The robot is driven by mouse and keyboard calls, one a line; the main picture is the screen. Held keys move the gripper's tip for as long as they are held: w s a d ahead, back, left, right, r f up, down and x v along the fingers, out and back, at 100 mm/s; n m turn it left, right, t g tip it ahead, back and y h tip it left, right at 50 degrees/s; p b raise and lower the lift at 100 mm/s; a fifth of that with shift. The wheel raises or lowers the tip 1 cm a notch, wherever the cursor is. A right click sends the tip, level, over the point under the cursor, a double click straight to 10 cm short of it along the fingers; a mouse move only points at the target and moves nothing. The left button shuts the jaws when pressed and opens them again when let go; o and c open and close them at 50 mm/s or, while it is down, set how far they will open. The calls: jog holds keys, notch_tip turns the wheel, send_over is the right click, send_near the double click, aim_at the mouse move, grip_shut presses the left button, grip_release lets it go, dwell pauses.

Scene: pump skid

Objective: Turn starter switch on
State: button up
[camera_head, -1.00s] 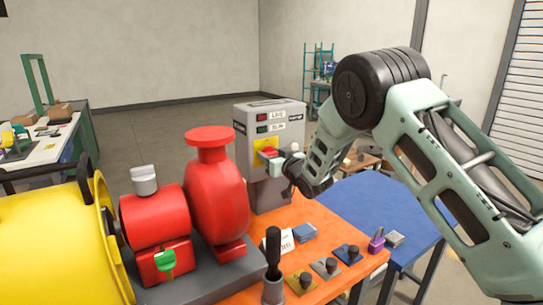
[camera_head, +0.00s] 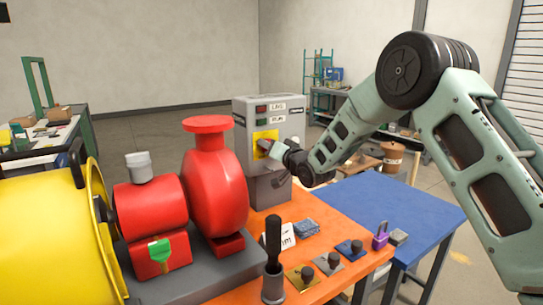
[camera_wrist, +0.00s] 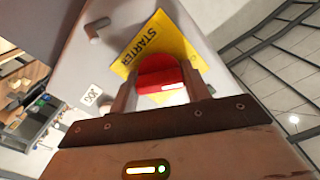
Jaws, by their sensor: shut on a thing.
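The grey starter box (camera_head: 243,128) stands at the back of the orange bench. Its yellow plate (camera_head: 262,136) shows beside my gripper (camera_head: 266,147), which reaches in from the right. In the wrist view the plate (camera_wrist: 145,42) reads STARTER and looks tilted. The red starter switch knob (camera_wrist: 160,75), with a white mark on its near face, sits between the two fingers of my gripper (camera_wrist: 160,88). The fingers are shut on its sides. The knob is mostly hidden in the head view.
A red pump (camera_head: 214,180) and yellow motor (camera_head: 45,235) stand left of the box. A black-handled tool (camera_head: 273,245), several small knobbed plates and a purple padlock (camera_head: 380,236) are on the orange bench (camera_head: 325,237). A blue table (camera_head: 400,200) adjoins it.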

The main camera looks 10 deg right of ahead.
jog(key=m+b, duration=0.3)
jog(key=m, duration=0.3)
jog(key=shift+d+f+m, duration=0.1)
jog(key=shift+f+m, duration=0.05)
jog(key=shift+m, duration=0.15)
jog(key=m+b, duration=0.2)
jog(key=m, duration=0.3)
dwell(0.4)
jog(key=o, duration=1)
jog(key=shift+c, duration=0.2)
jog(key=b+v, duration=0.2)
jog(key=v, duration=1.5)
jog(key=shift+s, duration=0.2)
